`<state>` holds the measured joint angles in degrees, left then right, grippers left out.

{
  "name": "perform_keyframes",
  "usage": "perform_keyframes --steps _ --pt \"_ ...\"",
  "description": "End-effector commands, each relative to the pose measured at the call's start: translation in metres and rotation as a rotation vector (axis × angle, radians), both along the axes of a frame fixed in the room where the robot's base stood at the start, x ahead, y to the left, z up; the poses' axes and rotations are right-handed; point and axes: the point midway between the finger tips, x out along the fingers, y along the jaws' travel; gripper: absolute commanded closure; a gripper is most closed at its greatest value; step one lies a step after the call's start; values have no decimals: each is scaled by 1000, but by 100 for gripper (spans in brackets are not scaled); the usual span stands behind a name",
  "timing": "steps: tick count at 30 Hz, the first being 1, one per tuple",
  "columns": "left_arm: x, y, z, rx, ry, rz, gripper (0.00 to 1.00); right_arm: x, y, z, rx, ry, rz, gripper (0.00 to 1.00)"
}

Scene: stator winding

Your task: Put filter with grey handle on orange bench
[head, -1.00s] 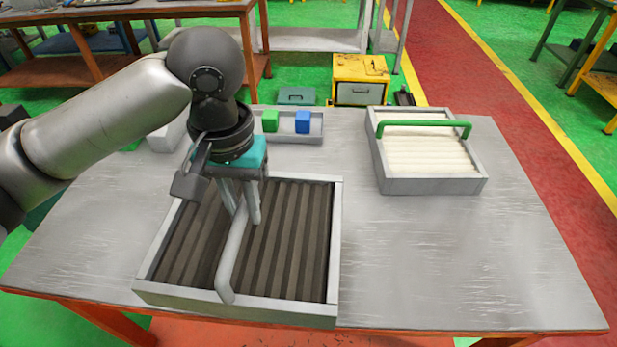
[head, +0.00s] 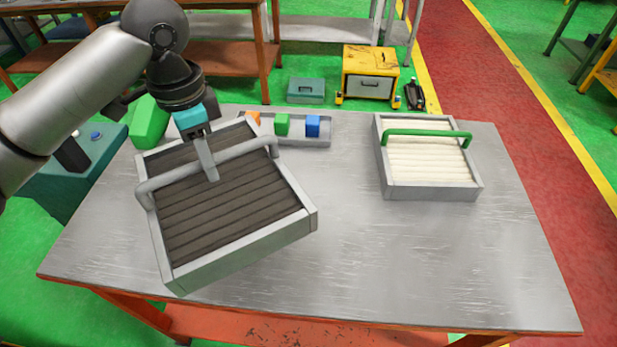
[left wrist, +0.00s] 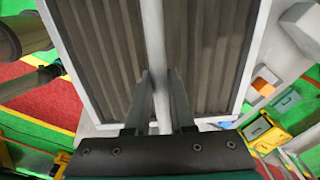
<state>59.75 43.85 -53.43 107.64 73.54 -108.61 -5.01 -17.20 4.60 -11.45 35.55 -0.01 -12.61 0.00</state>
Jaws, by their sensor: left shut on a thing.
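The filter with the grey handle (head: 235,215) has a light grey frame and dark brown pleats. It is at the left of the grey-topped table in the head view, turned at an angle and seemingly lifted. My left gripper (head: 212,178) is shut on its grey bar handle (head: 160,181). In the left wrist view the fingers (left wrist: 160,92) straddle the handle (left wrist: 153,40), with the pleats behind. An orange-brown bench (head: 225,52) stands behind the table at the upper left. My right gripper is not in view.
A filter with a green handle (head: 430,165) sits at the table's right. A grey tray (head: 300,140) with small coloured blocks lies behind the held filter. A yellow cabinet (head: 370,75) and teal box (head: 306,91) stand beyond. The table's middle and front right are clear.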

Motion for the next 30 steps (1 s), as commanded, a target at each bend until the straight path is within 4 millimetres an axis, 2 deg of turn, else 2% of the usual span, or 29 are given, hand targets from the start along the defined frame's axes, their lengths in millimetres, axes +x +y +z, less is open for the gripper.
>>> perform_keyframes --steps 1,18,30 --pt "2 6 8 -1 -3 -38 100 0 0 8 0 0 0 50" --pt "18 66 44 14 -8 -519 100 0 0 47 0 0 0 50" --pt "19 78 48 18 -8 -619 100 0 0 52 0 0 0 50"
